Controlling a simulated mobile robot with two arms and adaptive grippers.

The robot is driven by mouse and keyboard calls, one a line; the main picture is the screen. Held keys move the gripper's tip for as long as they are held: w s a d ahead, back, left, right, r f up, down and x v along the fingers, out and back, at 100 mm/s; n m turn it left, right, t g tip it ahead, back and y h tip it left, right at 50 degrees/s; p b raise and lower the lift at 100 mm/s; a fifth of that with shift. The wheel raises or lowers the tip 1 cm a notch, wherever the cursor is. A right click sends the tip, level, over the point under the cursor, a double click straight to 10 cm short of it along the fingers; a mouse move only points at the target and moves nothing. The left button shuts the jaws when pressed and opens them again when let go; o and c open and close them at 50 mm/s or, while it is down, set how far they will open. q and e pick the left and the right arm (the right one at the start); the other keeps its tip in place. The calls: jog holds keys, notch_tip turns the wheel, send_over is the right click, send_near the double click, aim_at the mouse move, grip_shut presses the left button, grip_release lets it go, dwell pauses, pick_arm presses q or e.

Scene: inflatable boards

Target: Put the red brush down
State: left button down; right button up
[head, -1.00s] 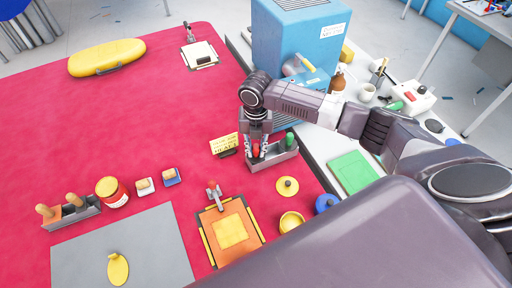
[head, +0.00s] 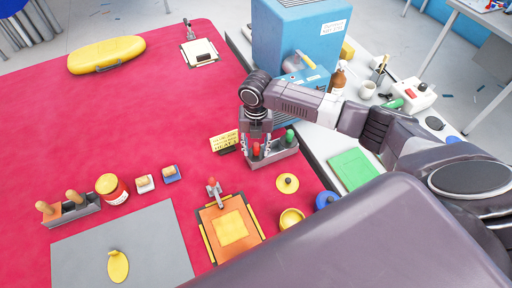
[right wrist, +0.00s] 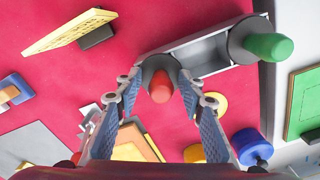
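The red brush (head: 256,150) stands upright at the left end of the grey holder (head: 285,155). In the right wrist view its red handle end (right wrist: 160,88) and dark collar show over the holder (right wrist: 205,52). My right gripper (head: 257,145) is lowered around the red brush from above. In the wrist view its two fingers (right wrist: 158,85) stand on either side of the brush, with gaps beside the red handle, so it looks open. The brush's lower end is hidden in the holder. My left gripper is not in view.
A green-handled brush (head: 290,137) stands in the holder's right end, close to my right fingers. A yellow sign (head: 225,141) stands just left of it. An orange board with a clamp (head: 231,229) and a yellow disc (head: 287,183) lie nearer. The red table's middle (head: 140,120) is clear.

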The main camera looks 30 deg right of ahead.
jog(key=shift+r, duration=0.2)
notch_tip(320, 180, up, 13)
jog(key=b, duration=0.2)
jog(key=shift+f, duration=0.2)
jog(key=shift+f, duration=0.1)
